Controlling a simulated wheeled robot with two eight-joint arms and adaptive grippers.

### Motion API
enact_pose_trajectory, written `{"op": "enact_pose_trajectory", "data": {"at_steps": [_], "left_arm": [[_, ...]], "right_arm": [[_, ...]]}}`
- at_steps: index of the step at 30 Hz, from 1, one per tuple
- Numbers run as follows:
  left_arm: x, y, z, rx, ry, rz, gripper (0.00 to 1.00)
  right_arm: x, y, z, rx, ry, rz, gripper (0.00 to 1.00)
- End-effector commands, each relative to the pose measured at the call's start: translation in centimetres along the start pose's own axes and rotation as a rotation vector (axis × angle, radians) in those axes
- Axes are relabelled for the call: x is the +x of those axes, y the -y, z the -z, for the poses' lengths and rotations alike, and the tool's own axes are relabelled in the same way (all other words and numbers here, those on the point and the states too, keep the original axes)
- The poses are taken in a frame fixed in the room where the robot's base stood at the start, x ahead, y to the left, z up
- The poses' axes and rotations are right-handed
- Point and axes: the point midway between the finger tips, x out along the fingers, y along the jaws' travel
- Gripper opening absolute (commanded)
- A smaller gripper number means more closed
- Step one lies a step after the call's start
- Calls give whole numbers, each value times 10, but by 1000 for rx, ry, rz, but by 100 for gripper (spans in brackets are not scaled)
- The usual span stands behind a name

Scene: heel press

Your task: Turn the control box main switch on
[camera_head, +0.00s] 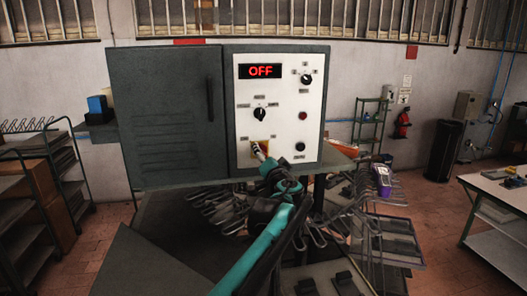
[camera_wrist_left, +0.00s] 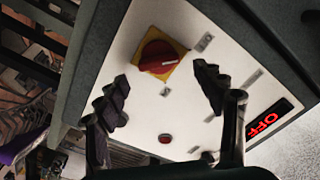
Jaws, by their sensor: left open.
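The control box (camera_head: 277,105) is a grey cabinet with a white panel, and its red display (camera_head: 262,71) reads OFF. The main switch (camera_wrist_left: 157,56) is a red rotary knob on a yellow square plate in the left wrist view. In the head view the yellow plate (camera_head: 260,142) sits low on the panel, and my gripper partly hides the knob. My left gripper (camera_wrist_left: 161,75) is open and empty, with a finger to either side of the knob in its view. Contact cannot be told. In the head view this gripper (camera_head: 261,153) is at the lower panel. My right gripper is not in view.
Other panel controls are close by: a black selector (camera_head: 259,114), an upper selector (camera_head: 307,78), a red button or lamp (camera_head: 303,115) and a black button (camera_head: 300,146). Racks of wire hooks (camera_head: 222,205) stand below the box. A workbench (camera_head: 500,200) is at right.

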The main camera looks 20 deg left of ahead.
Motion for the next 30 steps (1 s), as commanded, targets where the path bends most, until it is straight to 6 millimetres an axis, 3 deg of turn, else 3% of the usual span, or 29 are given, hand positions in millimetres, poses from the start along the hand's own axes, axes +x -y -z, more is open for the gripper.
{"op": "enact_pose_trajectory", "data": {"at_steps": [6,15,17,21,30], "left_arm": [[24,1,0,0,1,0,69],[27,0,-1,0,1,0,69],[27,0,-1,0,1,0,56],[27,0,-1,0,1,0,19],[27,0,-1,16,1,0,19]], "right_arm": [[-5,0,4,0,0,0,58],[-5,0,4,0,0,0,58],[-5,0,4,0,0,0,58],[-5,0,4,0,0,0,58],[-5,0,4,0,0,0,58]]}}
